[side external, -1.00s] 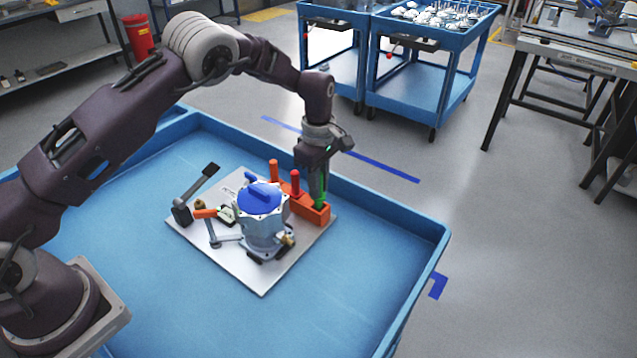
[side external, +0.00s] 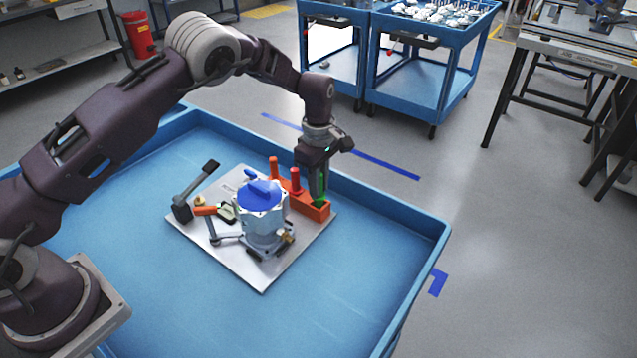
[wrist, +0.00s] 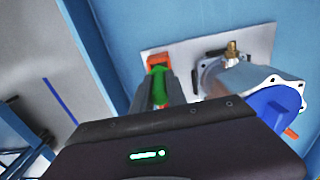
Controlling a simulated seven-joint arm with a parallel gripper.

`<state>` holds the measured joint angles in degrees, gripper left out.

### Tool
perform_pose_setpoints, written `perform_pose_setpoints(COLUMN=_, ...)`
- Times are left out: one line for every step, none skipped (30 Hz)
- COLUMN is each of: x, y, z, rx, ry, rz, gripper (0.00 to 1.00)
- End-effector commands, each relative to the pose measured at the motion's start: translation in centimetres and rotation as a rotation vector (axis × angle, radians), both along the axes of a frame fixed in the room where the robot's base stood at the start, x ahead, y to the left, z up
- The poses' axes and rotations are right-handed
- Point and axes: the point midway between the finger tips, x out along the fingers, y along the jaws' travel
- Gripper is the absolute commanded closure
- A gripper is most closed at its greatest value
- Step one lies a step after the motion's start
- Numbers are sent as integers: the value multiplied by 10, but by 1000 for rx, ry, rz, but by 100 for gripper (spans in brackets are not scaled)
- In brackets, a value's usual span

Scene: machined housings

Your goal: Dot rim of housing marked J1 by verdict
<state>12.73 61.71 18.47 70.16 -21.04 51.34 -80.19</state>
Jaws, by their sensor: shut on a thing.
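One grey machined housing (side external: 263,225) with a blue cap (side external: 259,196) stands upright on a pale plate; no J1 mark is readable on it. In the wrist view the housing (wrist: 245,80) lies right of my fingers, its blue cap (wrist: 280,108) nearer the camera. An orange holder (side external: 316,210) stands behind and right of the housing, with red (side external: 295,181) and orange (side external: 274,167) markers upright in it. My gripper (side external: 319,192) is shut on a green marker (wrist: 160,86) at the holder's right end. The marker's lower end is hidden in or just above the holder (wrist: 157,60).
The plate (side external: 262,279) carries a black-handled lever (side external: 196,190) and an orange-handled clamp (side external: 207,211) left of the housing. A brass fitting (side external: 289,237) sticks out at its right. The blue tray (side external: 350,270) has raised walls and a clear floor around the plate.

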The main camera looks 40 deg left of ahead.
Motion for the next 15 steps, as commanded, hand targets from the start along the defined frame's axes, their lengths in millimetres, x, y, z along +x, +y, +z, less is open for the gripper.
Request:
perform_pose_setpoints(x=0, y=0, z=-1, rx=0, ry=1, rz=0, gripper=100)
perform_pose_setpoints(x=0, y=0, z=-2, rx=0, ry=1, rz=0, gripper=100)
perform_pose_setpoints(x=0, y=0, z=-2, rx=0, ry=0, rz=0, gripper=100)
perform_pose_setpoints(x=0, y=0, z=-3, rx=0, ry=1, rz=0, gripper=100)
perform_pose_setpoints(x=0, y=0, z=-4, rx=0, ry=1, rz=0, gripper=100)
perform_pose_setpoints(x=0, y=0, z=-4, rx=0, ry=0, rz=0, gripper=100)
perform_pose_setpoints(x=0, y=0, z=-5, rx=0, ry=0, rz=0, gripper=100)
perform_pose_setpoints(x=0, y=0, z=-6, rx=0, ry=0, rz=0, gripper=100)
perform_pose_setpoints(x=0, y=0, z=-6, rx=0, ry=0, rz=0, gripper=100)
perform_pose_setpoints(x=0, y=0, z=-7, rx=0, ry=0, rz=0, gripper=100)
perform_pose_setpoints(x=0, y=0, z=-7, rx=0, ry=0, rz=0, gripper=100)
perform_pose_setpoints(x=0, y=0, z=-7, rx=0, ry=0, rz=0, gripper=100)
perform_pose_setpoints(x=0, y=0, z=-7, rx=0, ry=0, rz=0, gripper=100)
perform_pose_setpoints(x=0, y=0, z=-7, rx=0, ry=0, rz=0, gripper=100)
perform_pose_setpoints(x=0, y=0, z=-7, rx=0, ry=0, rz=0, gripper=100)
